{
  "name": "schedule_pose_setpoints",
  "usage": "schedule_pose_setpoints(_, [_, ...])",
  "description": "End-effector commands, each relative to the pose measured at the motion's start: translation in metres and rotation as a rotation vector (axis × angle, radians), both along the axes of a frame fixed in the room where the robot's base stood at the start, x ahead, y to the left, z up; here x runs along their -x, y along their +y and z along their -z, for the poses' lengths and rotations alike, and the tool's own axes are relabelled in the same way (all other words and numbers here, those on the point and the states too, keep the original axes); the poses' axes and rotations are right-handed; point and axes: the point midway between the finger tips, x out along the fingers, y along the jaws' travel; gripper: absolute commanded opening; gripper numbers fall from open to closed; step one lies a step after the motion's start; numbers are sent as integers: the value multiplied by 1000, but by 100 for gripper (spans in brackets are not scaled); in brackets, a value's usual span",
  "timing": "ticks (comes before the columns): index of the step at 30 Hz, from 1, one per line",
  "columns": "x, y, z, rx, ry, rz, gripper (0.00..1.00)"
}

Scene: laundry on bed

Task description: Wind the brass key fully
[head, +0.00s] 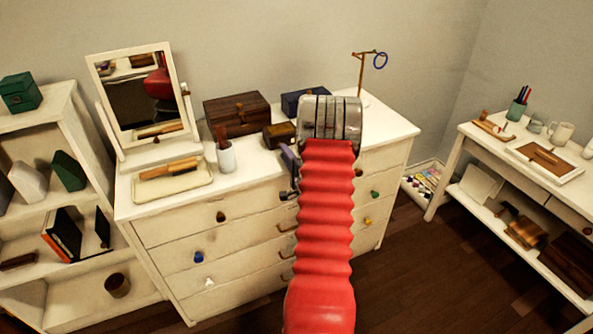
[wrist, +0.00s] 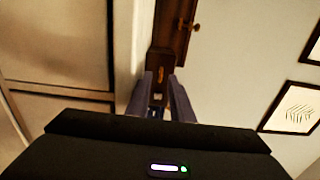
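A small dark brown box (head: 279,135) stands on the white dresser (head: 135,192), just left of my arm's end. In the wrist view the box (wrist: 160,60) is straight ahead. A small brass-coloured piece (wrist: 161,74), which may be the brass key, shows on its near side between my fingertips. Its shape is too blurred to make out. My gripper (wrist: 160,82) has its two grey-purple fingers apart, with no clear contact on anything. In the head view one finger (head: 290,157) shows at the dresser's front edge; my red arm hides the rest.
A larger wooden box (head: 237,115) and a dark blue box (head: 305,103) stand behind. A mirror (head: 140,95), a brush tray (head: 172,186) and a white cup (head: 226,156) are to the left. A brass stand (head: 361,75) with a blue ring is at right.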

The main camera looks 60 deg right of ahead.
Motion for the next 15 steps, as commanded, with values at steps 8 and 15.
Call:
schedule_pose_setpoints(8, [43,25,2,-6,5,3,23])
schedule_pose_setpoints(15, [74,44,2,-4,3,0,23])
